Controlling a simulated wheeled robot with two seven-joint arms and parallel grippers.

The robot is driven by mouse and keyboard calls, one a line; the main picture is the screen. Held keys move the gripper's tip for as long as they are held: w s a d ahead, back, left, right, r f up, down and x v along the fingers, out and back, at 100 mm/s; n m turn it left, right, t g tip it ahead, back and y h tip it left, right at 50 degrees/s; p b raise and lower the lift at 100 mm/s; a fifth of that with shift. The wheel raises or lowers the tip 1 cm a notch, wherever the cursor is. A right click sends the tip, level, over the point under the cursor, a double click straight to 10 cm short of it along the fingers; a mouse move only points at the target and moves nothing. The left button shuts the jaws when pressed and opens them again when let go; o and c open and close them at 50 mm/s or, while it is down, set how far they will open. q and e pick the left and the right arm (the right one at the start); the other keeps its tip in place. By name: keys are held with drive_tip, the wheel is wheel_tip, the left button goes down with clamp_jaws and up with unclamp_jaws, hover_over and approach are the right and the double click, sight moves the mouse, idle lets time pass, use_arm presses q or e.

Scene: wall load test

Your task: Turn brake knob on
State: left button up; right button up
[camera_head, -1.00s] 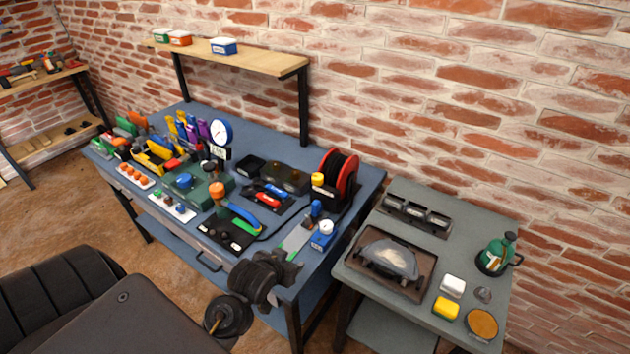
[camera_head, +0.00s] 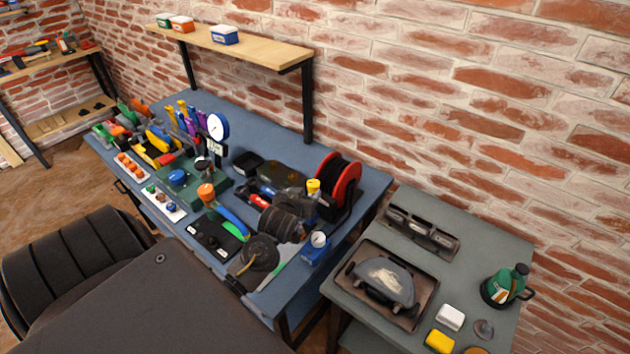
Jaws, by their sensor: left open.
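A red and black reel (camera_head: 338,184) stands at the right end of the blue workbench (camera_head: 262,142). A yellow knob (camera_head: 313,187) shows at its left side. An orange knob (camera_head: 206,192) stands near the bench front, and a blue knob (camera_head: 177,177) sits on a green box; no label tells which is the brake knob. My left gripper (camera_head: 318,204) is open over the right part of the bench, close in front of the yellow knob; its fingers are small and dark, and contact cannot be told. My wrist hides part of the bench. My right gripper is not in view.
A blue gauge block (camera_head: 316,249) stands right of my wrist. A round gauge (camera_head: 217,127) and several tools crowd the bench's left. A grey side table (camera_head: 462,237) holds a tray and a green bottle (camera_head: 506,285). A wooden shelf (camera_head: 255,46) hangs above.

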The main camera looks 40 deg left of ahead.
sight(312, 184)
use_arm(q)
drive_tip(key=p+x, duration=0.1)
drive_tip(key=x, duration=0.6)
drive_tip(key=shift+w, duration=0.3)
drive_tip(key=shift+w+a+f, duration=0.15)
drive_tip(key=shift+w+f, duration=0.05)
drive_tip(key=shift+w, duration=0.05)
drive_tip(key=shift+w+a+f, duration=0.1)
drive_tip(key=shift+w, duration=0.1)
drive_tip(key=c, duration=1)
drive_tip(key=shift+a+m+t+h+p, duration=0.1)
drive_tip(key=shift+m+t+h+p, duration=0.2)
drive_tip(key=shift+m+h, duration=1.2)
drive_tip(key=shift+h, duration=0.2)
drive_tip(key=shift+m+h+p, duration=0.3)
drive_tip(key=shift+m+h, duration=0.4)
drive_tip(key=shift+h, duration=0.2)
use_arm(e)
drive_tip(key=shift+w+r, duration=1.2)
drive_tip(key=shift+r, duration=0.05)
